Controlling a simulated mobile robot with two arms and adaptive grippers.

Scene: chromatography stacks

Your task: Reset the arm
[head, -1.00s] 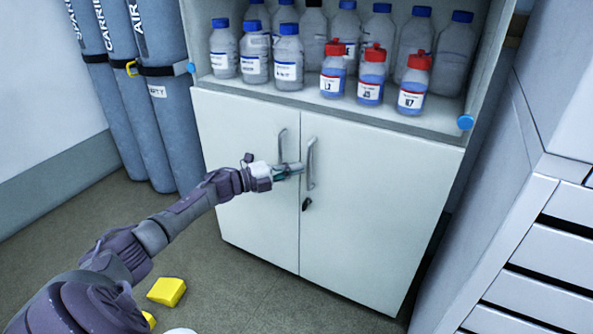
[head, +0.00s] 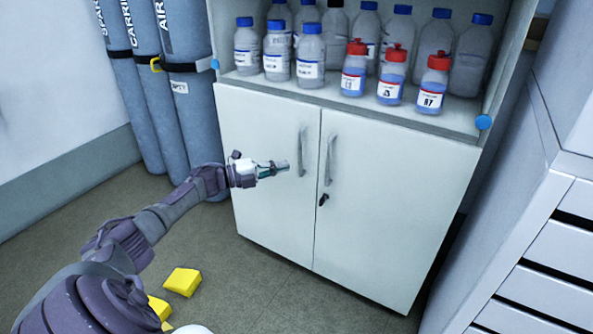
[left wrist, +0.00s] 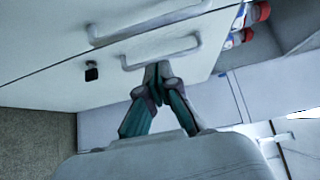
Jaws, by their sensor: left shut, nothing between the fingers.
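My left arm reaches in from the lower left of the head view. Its gripper (head: 281,167) is shut and empty, in front of the white cabinet's left door (head: 270,210). The fingertips are a little left of the left door's handle (head: 302,153) and look apart from it. In the left wrist view the closed fingertips (left wrist: 157,70) appear close to a handle (left wrist: 160,51); the gap in depth is hard to tell. Both cabinet doors look shut. My right gripper is not in view.
Blue-capped bottles (head: 310,58) and red-capped bottles (head: 391,78) stand on the open shelf above the doors. Blue-grey gas cylinders (head: 188,100) stand at the left. Yellow blocks (head: 182,282) lie on the floor. A drawer unit (head: 555,260) is at the right.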

